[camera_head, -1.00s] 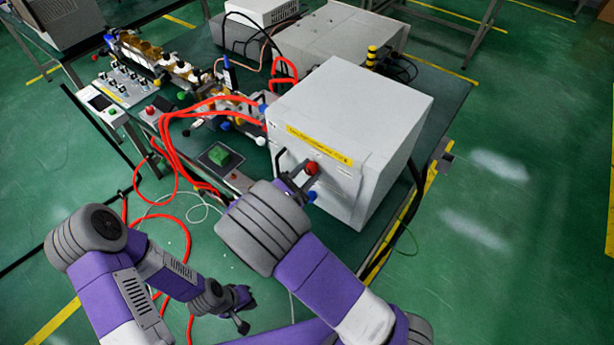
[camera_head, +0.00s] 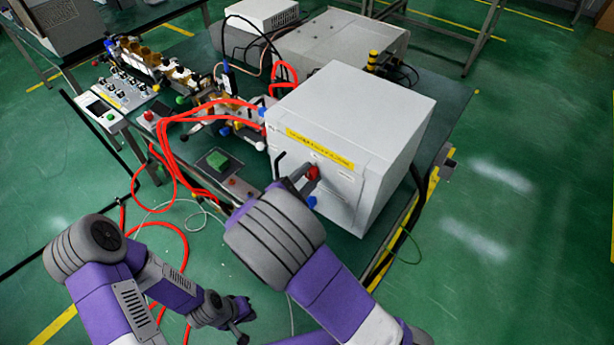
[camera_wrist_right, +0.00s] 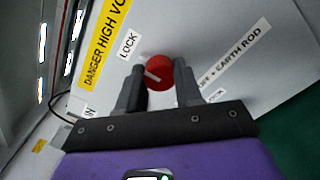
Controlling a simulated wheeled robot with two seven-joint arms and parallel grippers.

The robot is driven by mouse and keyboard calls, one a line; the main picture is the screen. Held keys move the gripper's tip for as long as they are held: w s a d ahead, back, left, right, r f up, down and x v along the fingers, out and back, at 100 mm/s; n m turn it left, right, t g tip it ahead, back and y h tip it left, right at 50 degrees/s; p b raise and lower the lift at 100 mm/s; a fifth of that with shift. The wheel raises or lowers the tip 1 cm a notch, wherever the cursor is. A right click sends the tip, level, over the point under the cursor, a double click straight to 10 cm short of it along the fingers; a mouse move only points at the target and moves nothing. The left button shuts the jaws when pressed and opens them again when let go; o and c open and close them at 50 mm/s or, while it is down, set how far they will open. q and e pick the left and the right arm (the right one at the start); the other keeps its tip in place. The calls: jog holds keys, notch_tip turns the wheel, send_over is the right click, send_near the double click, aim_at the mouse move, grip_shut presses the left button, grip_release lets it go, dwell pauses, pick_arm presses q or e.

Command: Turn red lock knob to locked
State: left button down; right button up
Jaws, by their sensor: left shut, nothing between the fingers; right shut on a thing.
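The red lock knob (camera_head: 312,173) is on the front panel of the white cabinet (camera_head: 384,115). In the right wrist view the round red knob (camera_wrist_right: 159,73) shows a pale slanted pointer line, with a "LOCK" label (camera_wrist_right: 128,44) up and left of it. My right gripper (camera_head: 300,181) is at the panel with its fingers on both sides of the knob, shut on it; the fingers also show in the wrist view (camera_wrist_right: 160,86). My left gripper (camera_head: 243,328) is low in front of the table, shut and empty, away from the cabinet.
A blue knob (camera_head: 311,202) sits below the red one. A black handle (camera_head: 279,164) is left of it on the panel. Red cables (camera_head: 172,150) loop over the table's left part and down to the floor. A green button box (camera_head: 217,160) stands left of the cabinet.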

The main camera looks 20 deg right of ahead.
jog(key=o, duration=1)
jog(key=shift+o, duration=0.2)
jog(key=v, duration=0.7)
jog(key=shift+s+a, duration=0.2)
jog(key=shift+a, duration=0.05)
